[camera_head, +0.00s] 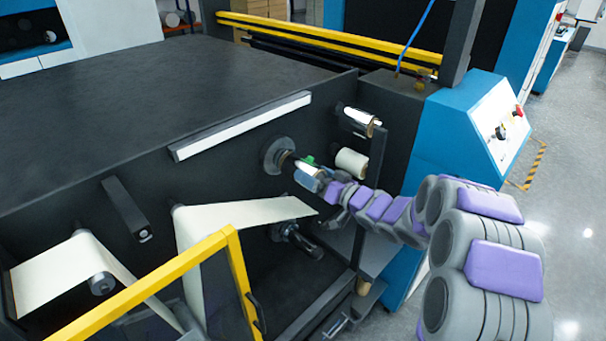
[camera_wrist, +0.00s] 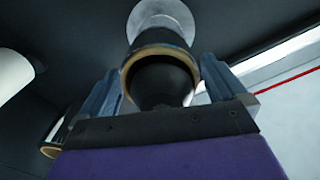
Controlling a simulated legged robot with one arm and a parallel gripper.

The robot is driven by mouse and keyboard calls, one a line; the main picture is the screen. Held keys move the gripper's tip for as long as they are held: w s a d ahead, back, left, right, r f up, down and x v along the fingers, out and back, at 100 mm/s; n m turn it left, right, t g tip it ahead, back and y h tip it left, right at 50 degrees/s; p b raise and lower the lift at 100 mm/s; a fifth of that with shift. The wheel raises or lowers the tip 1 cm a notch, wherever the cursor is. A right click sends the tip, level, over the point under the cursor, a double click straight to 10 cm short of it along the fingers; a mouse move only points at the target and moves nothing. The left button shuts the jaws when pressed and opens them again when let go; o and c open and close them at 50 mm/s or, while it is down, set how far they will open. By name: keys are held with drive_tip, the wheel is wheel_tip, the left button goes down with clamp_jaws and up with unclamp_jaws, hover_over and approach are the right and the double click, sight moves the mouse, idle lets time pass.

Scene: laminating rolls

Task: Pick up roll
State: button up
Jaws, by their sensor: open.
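A roll (camera_wrist: 160,52) with a tan, cardboard-like rim and a dark hollow end sits between my fingers in the wrist view. Behind it is a round grey flange (camera_wrist: 165,18). In the head view the flange (camera_head: 277,155) stands on the dark machine side, and the shiny roll end shows beside it, partly hidden by my gripper (camera_head: 312,178). My gripper (camera_wrist: 161,78) is open, with one blue-grey finger on each side of the roll. I cannot tell whether either finger touches it.
A shiny roll (camera_head: 357,120) and a white roll (camera_head: 351,162) stick out to the right of the flange. A dark spindle (camera_head: 298,240) is below. White film (camera_head: 245,214) runs over rollers at left. A yellow frame (camera_head: 237,270) stands in front.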

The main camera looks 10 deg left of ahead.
drive_tip(key=c, duration=1.1)
drive_tip(key=shift+r+p, duration=0.1)
drive_tip(key=shift+p, duration=0.25)
drive_tip(key=p+v, duration=0.3)
drive_tip(key=v, duration=1.5)
drive_tip(key=shift+d, duration=0.1)
